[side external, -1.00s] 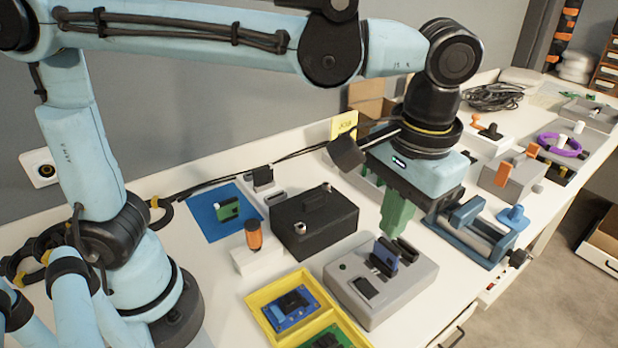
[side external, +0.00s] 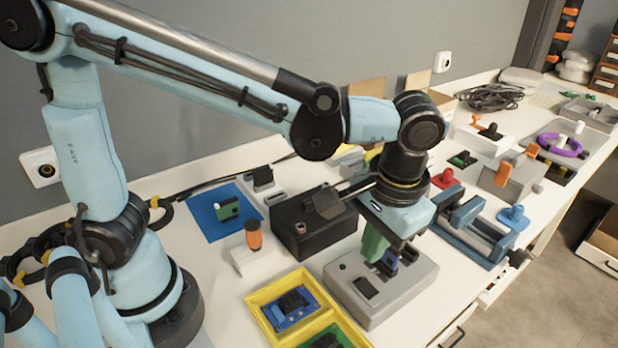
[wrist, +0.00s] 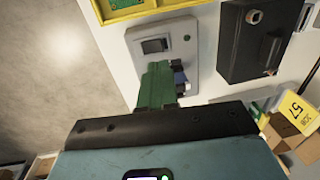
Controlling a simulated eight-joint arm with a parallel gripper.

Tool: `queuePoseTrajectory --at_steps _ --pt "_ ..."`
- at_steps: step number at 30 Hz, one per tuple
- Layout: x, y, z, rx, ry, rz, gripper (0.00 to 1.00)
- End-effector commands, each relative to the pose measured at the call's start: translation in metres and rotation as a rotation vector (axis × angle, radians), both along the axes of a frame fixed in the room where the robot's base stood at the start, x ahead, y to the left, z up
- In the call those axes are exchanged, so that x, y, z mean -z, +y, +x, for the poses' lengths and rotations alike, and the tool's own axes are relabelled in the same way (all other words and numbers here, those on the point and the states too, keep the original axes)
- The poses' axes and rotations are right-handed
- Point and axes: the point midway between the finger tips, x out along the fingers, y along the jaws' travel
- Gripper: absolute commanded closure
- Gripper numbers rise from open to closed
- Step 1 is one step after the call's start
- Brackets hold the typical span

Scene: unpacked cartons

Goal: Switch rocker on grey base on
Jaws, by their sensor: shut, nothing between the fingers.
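The grey base (side external: 401,296) is a box on the white table. A black rocker (side external: 366,287) sits in its top near the left front, with a small dark round spot beside it. In the wrist view the rocker (wrist: 155,45) lies on the grey base (wrist: 186,28), just beyond my fingers. My gripper (side external: 375,260) has green fingers, shut with nothing between them. They point down over the base, behind the rocker and beside an upright blue piece (side external: 388,266). In the wrist view my gripper (wrist: 159,68) partly covers the base. I cannot tell whether the fingers touch anything.
A black box (side external: 292,227) stands behind the grey base. A yellow tray (side external: 262,293) holding boards lies left of it. A blue vise-like fixture (side external: 470,240) stands to the right. A white block with an orange knob (side external: 254,237) is farther left.

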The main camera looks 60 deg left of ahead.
Motion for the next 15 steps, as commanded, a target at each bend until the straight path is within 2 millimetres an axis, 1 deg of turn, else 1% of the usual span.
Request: queuePoseTrajectory --at_steps 3,9,15 --pt "0.018 0.002 0.000 -0.001 0.000 0.000 1.00" --pt "0.045 0.006 0.000 -0.001 0.000 0.000 1.00" --pt "0.063 0.008 0.000 0.000 0.000 0.000 1.00"
